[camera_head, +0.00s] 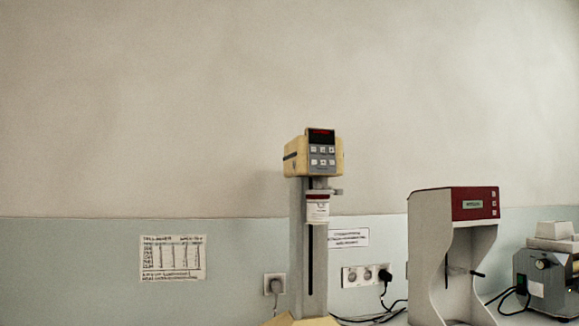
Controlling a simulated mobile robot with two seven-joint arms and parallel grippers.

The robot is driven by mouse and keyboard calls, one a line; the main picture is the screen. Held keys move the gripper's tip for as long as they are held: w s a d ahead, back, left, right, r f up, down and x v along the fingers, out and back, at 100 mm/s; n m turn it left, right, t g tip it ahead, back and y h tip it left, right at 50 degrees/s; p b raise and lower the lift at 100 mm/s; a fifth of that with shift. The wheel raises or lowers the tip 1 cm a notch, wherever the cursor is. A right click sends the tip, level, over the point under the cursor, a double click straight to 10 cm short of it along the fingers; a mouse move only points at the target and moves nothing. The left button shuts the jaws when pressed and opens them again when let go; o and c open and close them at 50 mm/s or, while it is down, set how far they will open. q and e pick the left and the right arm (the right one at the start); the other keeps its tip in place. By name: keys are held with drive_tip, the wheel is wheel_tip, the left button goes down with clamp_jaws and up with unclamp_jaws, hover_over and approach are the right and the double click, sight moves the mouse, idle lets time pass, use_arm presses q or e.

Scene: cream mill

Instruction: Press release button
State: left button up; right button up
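A cream mill (445,250) with a grey-white body and a dark red front panel (474,204) stands at the right of the head view. The panel has a small display and several small buttons (494,203) on its right side; which one is the release button I cannot tell. A yellow-topped mixer head (313,154) with a red display and several buttons (322,156) sits on a tall grey stand in the middle. A white jar (317,207) is under it. Neither of my grippers shows in this view.
A grey device (548,270) with a white top stands at the far right edge. Wall sockets (366,275) with a black plug and cables lie between the stand and the mill. A paper sheet (173,257) hangs on the wall at left. The table surface is mostly out of view.

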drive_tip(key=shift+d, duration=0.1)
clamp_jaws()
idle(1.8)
